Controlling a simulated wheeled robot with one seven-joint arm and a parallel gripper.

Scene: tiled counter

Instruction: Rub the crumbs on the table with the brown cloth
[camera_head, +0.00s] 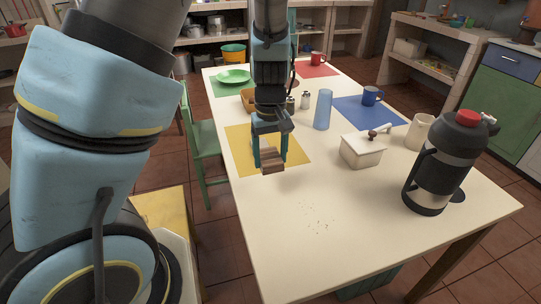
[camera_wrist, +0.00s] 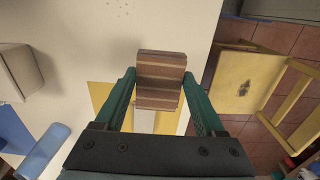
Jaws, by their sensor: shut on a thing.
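The brown striped cloth (camera_head: 272,160) is held in my gripper (camera_head: 270,154), above the yellow placemat near the table's left side. In the wrist view the folded cloth (camera_wrist: 160,80) sits between the two green fingers of my gripper (camera_wrist: 159,88). The gripper is shut on it. The crumbs (camera_head: 318,221) are small dark specks on the bare cream table (camera_head: 290,255), nearer the front than the cloth. They also show at the top of the wrist view (camera_wrist: 122,8). The cloth is apart from the crumbs.
A white lidded box (camera_head: 361,152) and a black-and-steel flask with a red top (camera_head: 430,175) stand right of the crumbs. A blue glass (camera_head: 323,110) and shakers (camera_head: 305,100) stand behind. A green chair (camera_head: 205,140) is at the left edge. The tabletop around the crumbs is clear.

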